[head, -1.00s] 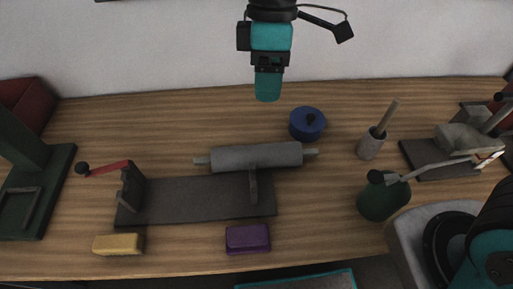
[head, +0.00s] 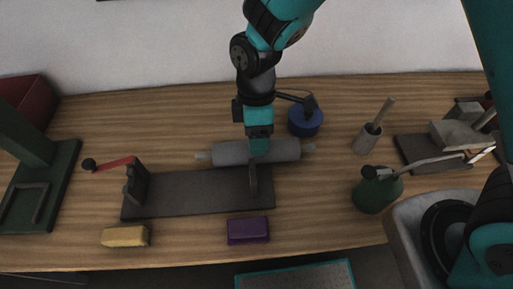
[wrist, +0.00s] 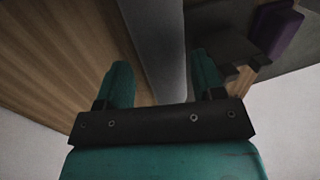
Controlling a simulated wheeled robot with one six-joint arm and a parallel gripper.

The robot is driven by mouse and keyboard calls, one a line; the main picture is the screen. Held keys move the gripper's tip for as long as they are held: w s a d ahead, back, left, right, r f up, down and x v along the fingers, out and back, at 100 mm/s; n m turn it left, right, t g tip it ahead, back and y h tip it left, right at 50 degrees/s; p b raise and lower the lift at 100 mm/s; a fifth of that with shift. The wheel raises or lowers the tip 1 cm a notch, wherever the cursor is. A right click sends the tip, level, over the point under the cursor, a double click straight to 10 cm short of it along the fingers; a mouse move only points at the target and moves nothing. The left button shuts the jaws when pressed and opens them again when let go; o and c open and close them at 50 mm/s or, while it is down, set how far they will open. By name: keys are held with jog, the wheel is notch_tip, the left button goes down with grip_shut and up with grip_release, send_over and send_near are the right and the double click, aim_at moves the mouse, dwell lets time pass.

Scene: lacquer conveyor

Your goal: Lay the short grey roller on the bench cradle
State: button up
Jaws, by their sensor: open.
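The short grey roller (head: 228,153) lies level, left to right, along the back edge of the bench cradle (head: 195,198), with a thin pin at each end. The cradle has a dark flat base, a notched left post (head: 136,184) and a right post (head: 253,182) just in front of the roller. Whether the roller touches that post or the bench is unclear. My gripper (head: 259,146) is down at the roller's middle. In the wrist view the roller (wrist: 158,45) passes between the two open fingers, apparently without being clamped.
A blue lidded pot (head: 306,122) stands close behind the roller's right end. A red-handled lever (head: 110,164) is by the left post. A yellow block (head: 125,236) and a purple block (head: 248,230) lie in front. A green can (head: 377,192) stands right.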

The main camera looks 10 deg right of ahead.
jog(key=p+x, duration=0.1)
jog(key=x, duration=0.3)
jog(key=shift+s+d+f, duration=0.1)
jog(key=shift+f, duration=0.1)
jog(key=shift+r, duration=0.1)
jog(key=c, duration=0.9)
